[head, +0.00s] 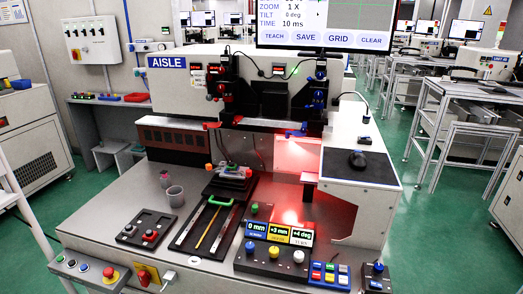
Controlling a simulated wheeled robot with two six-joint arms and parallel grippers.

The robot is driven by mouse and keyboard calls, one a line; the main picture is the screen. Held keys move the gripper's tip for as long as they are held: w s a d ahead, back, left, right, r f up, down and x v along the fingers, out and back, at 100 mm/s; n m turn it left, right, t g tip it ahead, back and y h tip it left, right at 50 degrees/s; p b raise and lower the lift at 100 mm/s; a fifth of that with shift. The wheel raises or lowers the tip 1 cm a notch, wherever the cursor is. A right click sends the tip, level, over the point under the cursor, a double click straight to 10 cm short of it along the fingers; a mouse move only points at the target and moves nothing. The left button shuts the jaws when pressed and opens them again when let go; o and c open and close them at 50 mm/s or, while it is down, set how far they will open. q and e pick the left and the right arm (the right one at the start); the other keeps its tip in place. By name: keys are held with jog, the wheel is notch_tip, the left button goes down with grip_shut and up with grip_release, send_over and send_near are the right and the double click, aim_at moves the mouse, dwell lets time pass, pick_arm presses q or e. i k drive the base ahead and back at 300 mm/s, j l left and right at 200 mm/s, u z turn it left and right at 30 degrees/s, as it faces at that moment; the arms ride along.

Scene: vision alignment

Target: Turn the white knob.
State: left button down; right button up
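The white knob (298,256) stands at the right end of a dark control box (262,264) on the front of the machine's table. Small displays (279,234) behind the knobs read 0 mm, +3 mm and +4 deg. Nothing touches the white knob, and its marking is too small to read. Neither of my grippers shows in the head view.
A monitor (324,24) hangs above.

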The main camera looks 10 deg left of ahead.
aim_at(299, 256)
jog(key=k+l+u, duration=0.1)
jog(key=l+u, duration=0.2)
jog(key=k+l+u, duration=0.25)
jog(key=l, duration=0.2)
jog(key=k+l+u, duration=0.15)
jog(key=l+u, duration=0.15)
jog(key=l, duration=0.1)
